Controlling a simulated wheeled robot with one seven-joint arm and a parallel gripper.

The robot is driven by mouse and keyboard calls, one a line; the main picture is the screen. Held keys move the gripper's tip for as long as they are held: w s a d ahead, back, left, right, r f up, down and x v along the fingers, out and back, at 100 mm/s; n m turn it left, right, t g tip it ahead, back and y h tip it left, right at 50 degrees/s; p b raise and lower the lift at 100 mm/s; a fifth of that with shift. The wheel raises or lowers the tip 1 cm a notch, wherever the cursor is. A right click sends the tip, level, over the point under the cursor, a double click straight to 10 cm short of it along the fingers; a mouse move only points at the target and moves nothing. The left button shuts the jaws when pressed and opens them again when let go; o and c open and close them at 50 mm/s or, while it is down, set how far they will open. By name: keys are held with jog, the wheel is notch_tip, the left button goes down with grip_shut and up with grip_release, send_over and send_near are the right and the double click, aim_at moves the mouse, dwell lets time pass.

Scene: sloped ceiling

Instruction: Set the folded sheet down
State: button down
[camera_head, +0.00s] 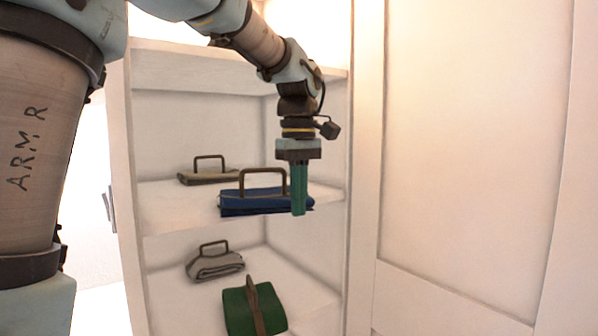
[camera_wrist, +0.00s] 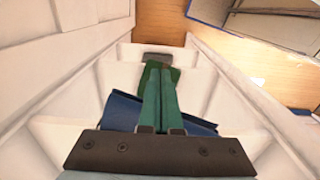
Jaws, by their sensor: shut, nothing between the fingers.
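A blue folded sheet (camera_head: 240,208) with a brown handle standing up from it lies on the middle shelf (camera_head: 165,215), at its front edge. It also shows in the wrist view (camera_wrist: 121,110), partly hidden behind my fingers and the gripper body. My gripper (camera_head: 299,212) points straight down, its green fingers together and empty, in front of the right end of the blue sheet. In the wrist view the shut fingers (camera_wrist: 158,70) cross the middle of the picture. I cannot tell whether they touch the blue sheet.
A tan folded piece (camera_head: 205,179) with a handle lies behind on the same shelf. On the shelf below are a grey folded piece (camera_head: 215,266) and a green one (camera_head: 240,312), both with handles. A cabinet side wall (camera_head: 365,150) stands close right of my gripper.

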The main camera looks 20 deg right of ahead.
aim_at(269, 190)
jog(key=shift+w+a+r+p, duration=0.1)
jog(key=shift+w+a+p, duration=0.1)
jog(key=shift+w, duration=0.45)
jog(key=shift+w+a+p, duration=0.1)
jog(key=shift+w+p, duration=0.05)
jog(key=shift+w, duration=0.45)
jog(key=shift+w+a+r+p, duration=0.1)
jog(key=shift+w+p, duration=0.1)
jog(key=shift+w, duration=0.45)
jog(key=w+p, duration=0.1)
jog(key=w, duration=0.1)
jog(key=w+a+p, duration=0.1)
jog(key=w, duration=0.2)
jog(key=w+p, duration=0.1)
jog(key=w, duration=0.1)
jog(key=shift+w+a, duration=0.2)
jog(key=shift+w, duration=0.1)
jog(key=shift+s, duration=0.1)
